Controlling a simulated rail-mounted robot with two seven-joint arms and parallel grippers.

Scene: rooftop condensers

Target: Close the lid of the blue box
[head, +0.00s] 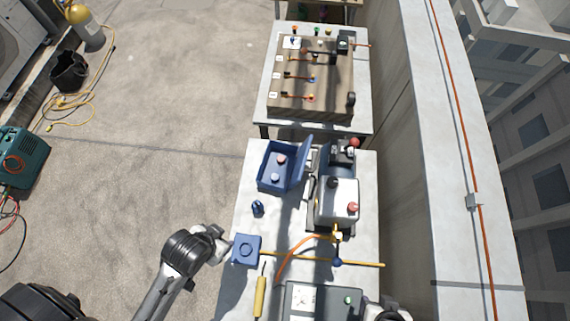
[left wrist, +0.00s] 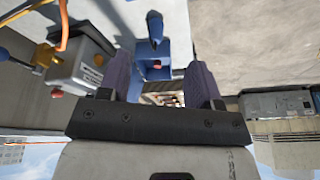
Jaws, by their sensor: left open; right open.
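The blue box (head: 269,178) stands on the near table with its lid (head: 300,160) raised on its right side. Two pinkish round items (head: 281,159) lie inside. In the left wrist view the box (left wrist: 153,70) shows between my left fingers, beyond a small blue bottle-like thing (left wrist: 155,28); its lid is not clear there. My left gripper (left wrist: 160,64) is open and empty, short of the box and not touching it. My right gripper (head: 385,312) is only partly seen at the bottom edge; it is open, apart from the box.
A grey machine with red buttons (head: 338,202) stands close right of the lid. A blue ring-marked block (head: 245,250), a yellow rod (head: 365,264) and a yellow-handled tool (head: 260,297) lie nearer. A wooden panel (head: 310,80) rests on the farther table. A wall runs along the right.

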